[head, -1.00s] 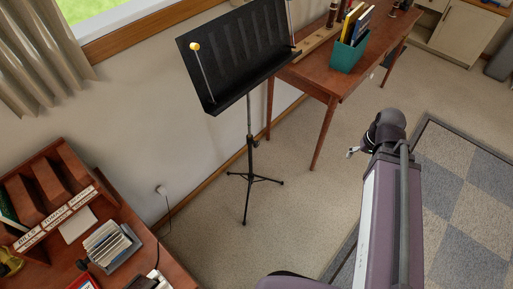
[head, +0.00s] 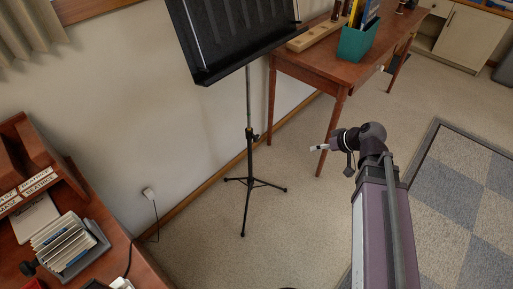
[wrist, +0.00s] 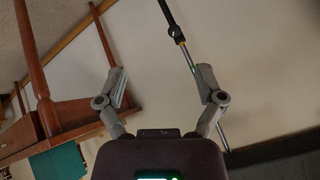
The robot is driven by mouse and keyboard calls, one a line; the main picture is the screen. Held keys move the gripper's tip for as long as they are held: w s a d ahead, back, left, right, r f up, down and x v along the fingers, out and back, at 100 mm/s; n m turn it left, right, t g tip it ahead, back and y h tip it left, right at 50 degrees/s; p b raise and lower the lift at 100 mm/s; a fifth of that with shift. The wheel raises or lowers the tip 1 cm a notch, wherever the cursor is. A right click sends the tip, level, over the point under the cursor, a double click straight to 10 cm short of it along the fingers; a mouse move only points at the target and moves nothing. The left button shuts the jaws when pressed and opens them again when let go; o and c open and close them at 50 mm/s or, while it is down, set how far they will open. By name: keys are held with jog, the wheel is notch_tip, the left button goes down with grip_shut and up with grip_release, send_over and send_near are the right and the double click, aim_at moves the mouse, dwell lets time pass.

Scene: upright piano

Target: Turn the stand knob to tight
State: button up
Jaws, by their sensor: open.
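The black music stand (head: 242,45) stands upright on its tripod by the wall. Its small dark stand knob (head: 256,136) sticks out at the collar on the pole. In the wrist view the knob and collar (wrist: 177,34) show near the top, beyond the fingertips, with the thin pole slanting down behind the right finger. My gripper (head: 318,148) is right of the pole, pointing left towards it, well apart. In the wrist view my gripper (wrist: 162,84) is open with nothing between its fingers. Whether the knob is loose or tight cannot be seen.
A brown wooden table (head: 318,68) stands behind and right of the stand, with a teal holder (head: 356,42) on it. A desk with a card tray (head: 68,246) is at lower left. A cable hangs from a wall outlet (head: 148,193). The floor between gripper and stand is clear.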

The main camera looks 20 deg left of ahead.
jog(key=w+a+f+n+t+y+b, duration=0.1)
jog(key=w+a+f+n+y+b, duration=0.25)
jog(key=a+f+b, duration=0.75)
jog(key=n+t+y+b, duration=0.25)
jog(key=y+b, duration=0.25)
jog(key=b, duration=1.2)
send_near(258, 139)
jog(key=d, duration=0.1)
jog(key=s+d+f, duration=0.1)
jog(key=shift+d+t, duration=0.3)
jog(key=shift+t, duration=0.05)
jog(key=shift+a+r, duration=0.1)
jog(key=x, duration=1.3)
jog(key=shift+a+r, duration=0.1)
jog(key=shift+a, duration=0.2)
jog(key=shift+w+m, duration=0.1)
jog(key=shift+m, duration=0.2)
jog(key=c, duration=1.1)
